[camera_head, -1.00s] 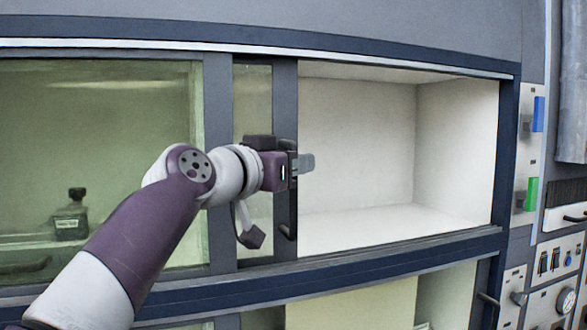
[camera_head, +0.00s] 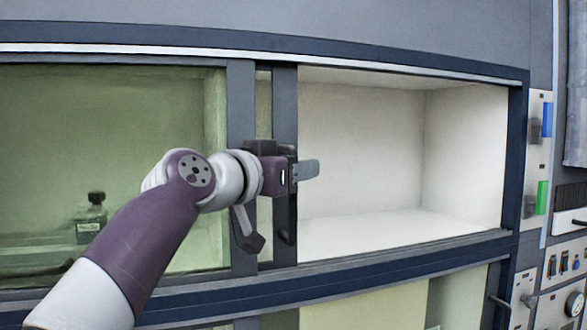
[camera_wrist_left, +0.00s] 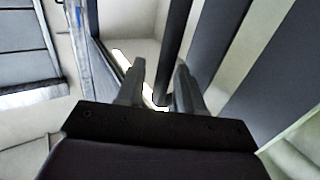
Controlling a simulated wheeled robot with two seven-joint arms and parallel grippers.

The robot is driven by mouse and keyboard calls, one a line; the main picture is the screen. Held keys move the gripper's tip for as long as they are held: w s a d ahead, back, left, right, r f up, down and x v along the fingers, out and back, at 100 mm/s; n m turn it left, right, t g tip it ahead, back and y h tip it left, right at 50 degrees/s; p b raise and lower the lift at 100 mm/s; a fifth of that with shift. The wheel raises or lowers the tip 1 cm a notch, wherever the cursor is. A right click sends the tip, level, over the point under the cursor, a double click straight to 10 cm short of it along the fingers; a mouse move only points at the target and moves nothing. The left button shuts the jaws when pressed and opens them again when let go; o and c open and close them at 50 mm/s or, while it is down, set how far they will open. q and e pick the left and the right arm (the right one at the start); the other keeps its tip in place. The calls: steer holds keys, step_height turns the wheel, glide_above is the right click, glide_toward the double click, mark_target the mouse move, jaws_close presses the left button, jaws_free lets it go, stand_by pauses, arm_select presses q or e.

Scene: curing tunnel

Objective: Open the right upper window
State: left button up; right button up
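The right upper window (camera_head: 285,110) shows as a dark upright frame with a dark vertical bar handle (camera_head: 284,225). It stands slid to the left, and the white compartment (camera_head: 365,150) to its right is uncovered. My left gripper (camera_head: 306,170) is at the handle, its fingers pointing right past the frame edge. In the left wrist view the handle bar (camera_wrist_left: 174,50) passes between the two fingers of the left gripper (camera_wrist_left: 158,80). A gap shows beside the bar, so the fingers look open around it. My right gripper is not in view.
The left upper window (camera_head: 120,130) covers a compartment with a dark bottle (camera_head: 92,215) inside. A dark rail (camera_head: 390,264) runs below, with a lower compartment under it. A control panel with blue (camera_head: 547,118) and green (camera_head: 541,197) parts stands at the right.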

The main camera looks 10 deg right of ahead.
arm_select(q)
steer(key=b+v, duration=0.6)
steer(key=v, duration=0.6)
steer(key=shift+s+a+b, duration=0.2)
steer(key=shift+a+b, duration=0.05)
steer(key=shift+b, duration=0.15)
